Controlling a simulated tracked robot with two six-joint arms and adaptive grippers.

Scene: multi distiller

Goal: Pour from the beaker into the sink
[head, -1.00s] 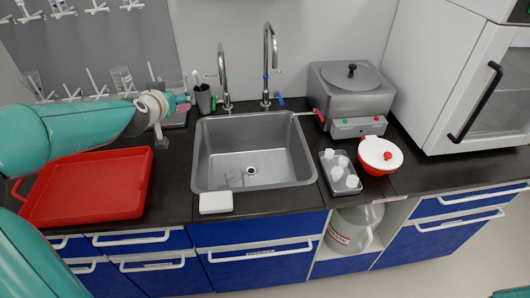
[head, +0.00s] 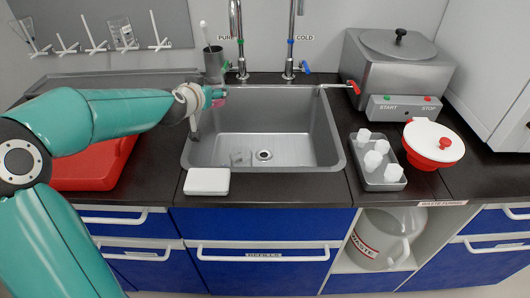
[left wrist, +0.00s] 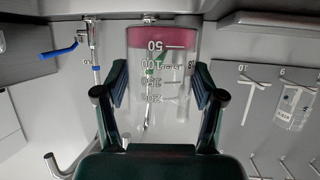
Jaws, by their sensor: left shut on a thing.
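My left gripper (head: 208,97) is over the left rim of the metal sink (head: 330,135) in the head view. In the left wrist view its two dark fingers (left wrist: 158,88) are shut on the sides of a clear beaker (left wrist: 160,70) with printed volume marks. Pink liquid (left wrist: 163,38) fills the base end of the beaker, near the 50 mark, at the top of this upside-down picture. In the head view only a small pink patch of the held beaker shows past the gripper. Its exact tilt is hard to tell. My right gripper is out of view.
A clear glass vessel (head: 240,157) is inside the sink near the drain. Two taps (head: 240,40) stand behind the sink. A white block (head: 207,181) sits at its front edge. A red tray (head: 85,170) is at left, a tray of white bottles (head: 380,184) at right.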

